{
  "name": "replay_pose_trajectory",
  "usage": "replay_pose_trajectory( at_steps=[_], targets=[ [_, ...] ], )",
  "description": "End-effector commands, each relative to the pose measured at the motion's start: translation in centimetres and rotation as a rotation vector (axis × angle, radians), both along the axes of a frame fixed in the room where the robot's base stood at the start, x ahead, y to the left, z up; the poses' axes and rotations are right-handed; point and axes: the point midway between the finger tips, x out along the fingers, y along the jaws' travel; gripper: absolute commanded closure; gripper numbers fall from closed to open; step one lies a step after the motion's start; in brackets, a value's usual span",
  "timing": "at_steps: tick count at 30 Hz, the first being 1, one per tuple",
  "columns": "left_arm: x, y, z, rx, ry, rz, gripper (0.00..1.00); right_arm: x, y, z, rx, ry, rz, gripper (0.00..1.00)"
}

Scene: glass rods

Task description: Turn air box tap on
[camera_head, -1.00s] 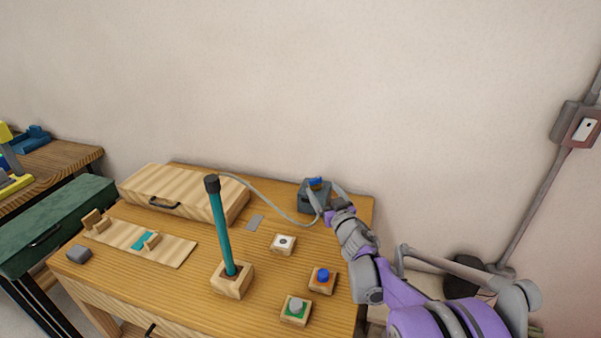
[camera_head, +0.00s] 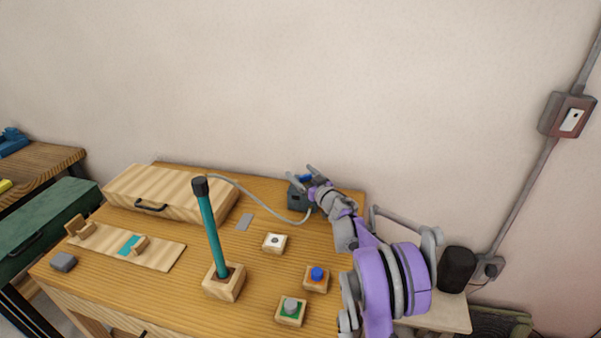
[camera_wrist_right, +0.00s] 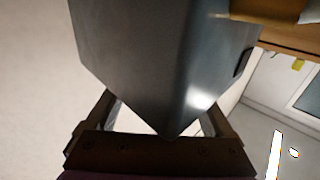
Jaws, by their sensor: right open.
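The air box (camera_head: 297,198) is a small dark grey box at the back right of the wooden table, with a grey hose leading from it. Its blue tap (camera_head: 305,178) is on top and partly hidden by my right gripper. My right gripper (camera_head: 302,171) is open at the top of the box, with its fingers near the tap. I cannot tell whether they touch it. In the right wrist view the grey box (camera_wrist_right: 150,60) fills the middle, very close, and the tap cannot be made out. My left gripper is out of view.
A teal rod (camera_head: 210,233) stands upright in a wooden block (camera_head: 223,285). Blocks with a white top (camera_head: 274,243), a blue button (camera_head: 317,274) and a grey button (camera_head: 291,307) sit in front. A wooden case (camera_head: 165,199) lies at the back left. The wall is close behind.

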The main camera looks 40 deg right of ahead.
Motion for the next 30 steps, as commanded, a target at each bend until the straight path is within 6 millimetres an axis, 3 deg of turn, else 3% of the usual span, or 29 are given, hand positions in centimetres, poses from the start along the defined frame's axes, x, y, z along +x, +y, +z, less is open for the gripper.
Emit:
replay_pose_trajectory(
  at_steps=[11,25,30],
  targets=[
    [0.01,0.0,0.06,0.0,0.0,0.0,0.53,0.72,-0.01,-0.02,0.0,0.0,0.001,0.14],
    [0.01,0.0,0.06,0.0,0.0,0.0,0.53,0.69,-0.02,-0.01,0.0,0.0,0.0,0.96],
    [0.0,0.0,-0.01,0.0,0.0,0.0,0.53,0.69,-0.03,-0.03,0.0,0.0,0.006,0.99]
  ],
)
